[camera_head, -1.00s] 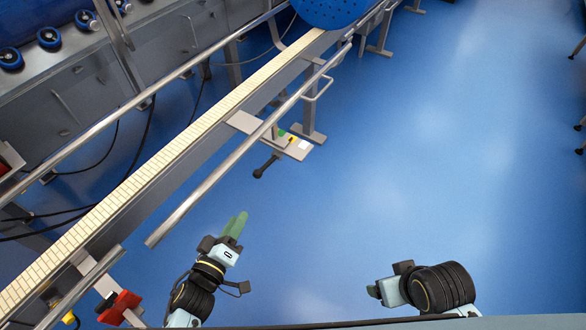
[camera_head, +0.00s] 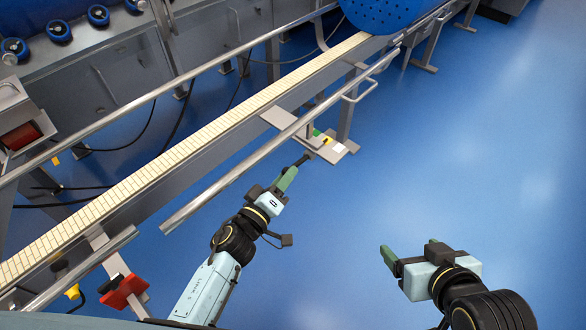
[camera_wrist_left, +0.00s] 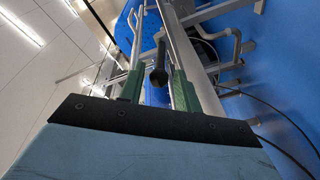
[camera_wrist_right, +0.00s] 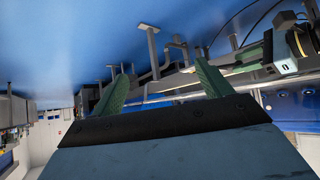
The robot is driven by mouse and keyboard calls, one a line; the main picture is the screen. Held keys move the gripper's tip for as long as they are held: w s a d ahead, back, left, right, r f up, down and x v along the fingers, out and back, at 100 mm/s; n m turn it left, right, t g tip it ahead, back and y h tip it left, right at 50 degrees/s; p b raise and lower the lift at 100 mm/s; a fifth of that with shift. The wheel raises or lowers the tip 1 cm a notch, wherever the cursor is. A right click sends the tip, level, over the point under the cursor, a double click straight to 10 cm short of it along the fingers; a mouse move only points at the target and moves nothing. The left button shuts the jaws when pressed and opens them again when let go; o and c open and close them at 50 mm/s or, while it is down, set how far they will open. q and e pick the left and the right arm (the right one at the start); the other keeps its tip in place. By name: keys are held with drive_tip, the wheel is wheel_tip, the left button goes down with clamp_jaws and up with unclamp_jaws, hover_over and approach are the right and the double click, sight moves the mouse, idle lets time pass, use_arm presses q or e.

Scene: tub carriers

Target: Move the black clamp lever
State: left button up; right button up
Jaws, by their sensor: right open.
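The black clamp lever (camera_head: 303,159) sticks out from a grey bracket (camera_head: 326,150) on the side rail of the conveyor. In the left wrist view its round black knob (camera_wrist_left: 158,77) shows between the two green fingers. My left gripper (camera_head: 288,178) is open, its fingertips at the lever. The fingers stand apart on either side of the knob; I cannot tell whether either touches it. My right gripper (camera_head: 390,256) is open and empty over the floor, well to the right of the lever. It also shows in the right wrist view (camera_wrist_right: 162,85), with nothing between its fingers.
The slatted conveyor (camera_head: 190,145) runs diagonally, with a long metal guide rail (camera_head: 250,171) along its near side. A red clamp (camera_head: 124,292) sits at the lower left. A blue perforated drum (camera_head: 385,12) is at the top. The blue floor to the right is clear.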

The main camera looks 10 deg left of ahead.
sight(298, 163)
use_arm(q)
drive_tip(key=b+x, duration=0.1)
drive_tip(key=x, duration=0.2)
drive_tip(key=shift+w+d, duration=0.1)
drive_tip(key=shift+w, duration=0.1)
drive_tip(key=shift+w+d, duration=0.15)
drive_tip(key=shift+w, duration=0.25)
use_arm(e)
drive_tip(key=w+a+r+t+y, duration=0.1)
drive_tip(key=w+a+r+t, duration=0.1)
drive_tip(key=w+r+t, duration=0.2)
drive_tip(key=shift+a+r, duration=0.15)
drive_tip(key=shift+r, duration=0.35)
use_arm(q)
clamp_jaws()
